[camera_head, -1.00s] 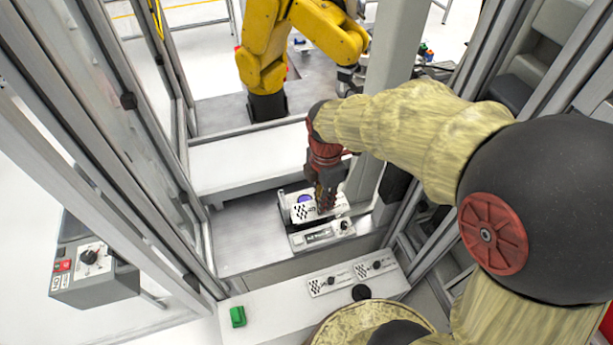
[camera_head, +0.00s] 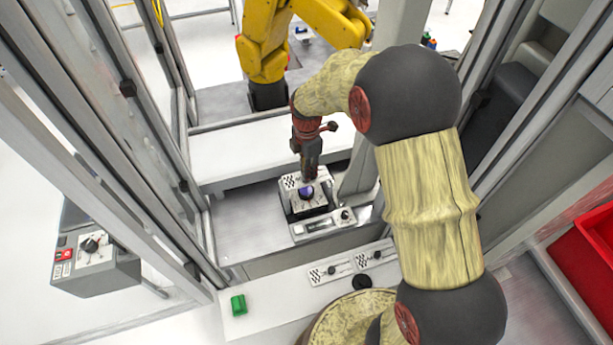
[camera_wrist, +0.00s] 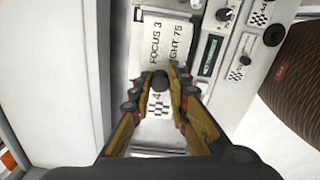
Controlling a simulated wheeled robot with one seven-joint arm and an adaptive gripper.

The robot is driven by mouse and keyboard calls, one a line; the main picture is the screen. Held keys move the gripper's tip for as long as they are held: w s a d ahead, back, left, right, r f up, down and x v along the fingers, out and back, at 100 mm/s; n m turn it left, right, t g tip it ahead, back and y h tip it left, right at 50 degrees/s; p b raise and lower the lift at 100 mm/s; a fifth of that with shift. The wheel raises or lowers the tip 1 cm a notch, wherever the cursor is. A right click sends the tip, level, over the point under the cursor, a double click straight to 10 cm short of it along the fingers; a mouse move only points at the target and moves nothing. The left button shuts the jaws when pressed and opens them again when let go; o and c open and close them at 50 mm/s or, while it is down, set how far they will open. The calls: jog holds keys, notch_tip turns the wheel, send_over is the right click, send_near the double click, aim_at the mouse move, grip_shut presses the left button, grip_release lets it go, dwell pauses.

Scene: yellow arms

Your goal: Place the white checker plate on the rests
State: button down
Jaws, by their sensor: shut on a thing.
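The white checker plate (camera_head: 290,182) sits at the back of the small fixture (camera_head: 308,208), behind its purple disc (camera_head: 305,191). Its checker patch (camera_wrist: 158,106) shows between my fingers in the wrist view. My gripper (camera_head: 308,177) points down over the plate. In the wrist view my gripper (camera_wrist: 160,84) is closed around the plate's dark knob (camera_wrist: 160,80). Just beyond lies a white face printed FOCUS 3 (camera_wrist: 155,40). The rests cannot be told apart, and I cannot tell whether the plate touches anything beneath it.
Two similar checker plates with knobs (camera_head: 330,273) (camera_head: 376,256) lie on the front ledge near a green block (camera_head: 238,305). A yellow robot arm (camera_head: 262,50) stands behind. Glazed frame posts (camera_head: 180,150) and a grey column (camera_head: 395,50) flank the space. A red bin (camera_head: 590,250) is at right.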

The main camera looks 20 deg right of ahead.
jog(key=shift+w+f, duration=0.25)
jog(key=shift+f, duration=1.5)
jog(key=shift+f, duration=0.2)
jog(key=c, duration=1.7)
grip_release()
jog(key=shift+r, duration=0.15)
